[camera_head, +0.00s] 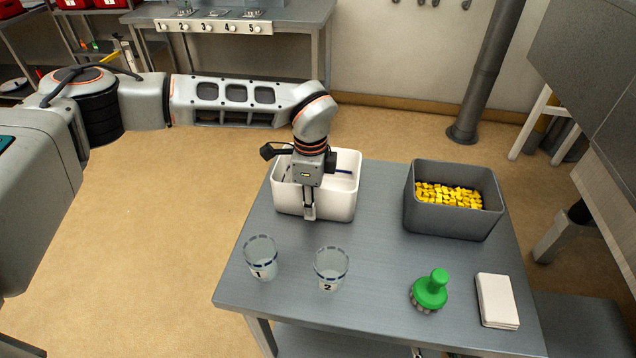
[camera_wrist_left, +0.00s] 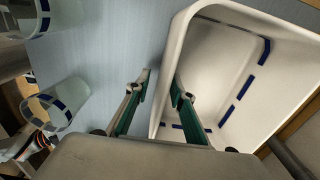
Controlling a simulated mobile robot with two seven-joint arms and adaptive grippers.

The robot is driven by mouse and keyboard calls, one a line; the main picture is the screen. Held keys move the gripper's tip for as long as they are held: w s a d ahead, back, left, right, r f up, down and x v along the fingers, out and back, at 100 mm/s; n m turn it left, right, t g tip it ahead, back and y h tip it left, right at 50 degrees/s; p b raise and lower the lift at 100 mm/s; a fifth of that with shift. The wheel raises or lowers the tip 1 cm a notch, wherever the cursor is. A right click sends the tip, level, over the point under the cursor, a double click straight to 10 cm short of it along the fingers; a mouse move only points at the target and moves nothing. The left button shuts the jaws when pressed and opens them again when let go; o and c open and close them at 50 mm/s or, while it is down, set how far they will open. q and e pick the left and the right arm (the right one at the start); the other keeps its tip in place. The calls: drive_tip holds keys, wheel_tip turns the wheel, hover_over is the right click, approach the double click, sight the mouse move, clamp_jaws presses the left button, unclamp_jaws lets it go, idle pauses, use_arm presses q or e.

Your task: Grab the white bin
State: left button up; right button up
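The white bin (camera_head: 343,205) stands at the far left corner of the grey table, and its open inside faces up. It also shows in the left wrist view (camera_wrist_left: 215,62), with blue dashes along its inner wall. My left gripper (camera_head: 309,213) points down at the bin's near wall. In the left wrist view its fingers (camera_wrist_left: 163,88) are apart. One finger is outside the wall over the table, and the other is on the bin's inner side. Whether either finger touches the wall is unclear. My right gripper is not in view.
On the grey table (camera_head: 375,260) stand clear cup 1 (camera_head: 261,258), clear cup 2 (camera_head: 330,269), a green-handled brush (camera_head: 430,291), a white stack (camera_head: 497,301) and a grey bin (camera_head: 447,220) with yellow pieces. The table's middle is clear.

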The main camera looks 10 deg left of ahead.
use_arm(q)
drive_tip(key=shift+f, duration=0.4)
clamp_jaws()
drive_tip(key=shift+r, duration=0.1)
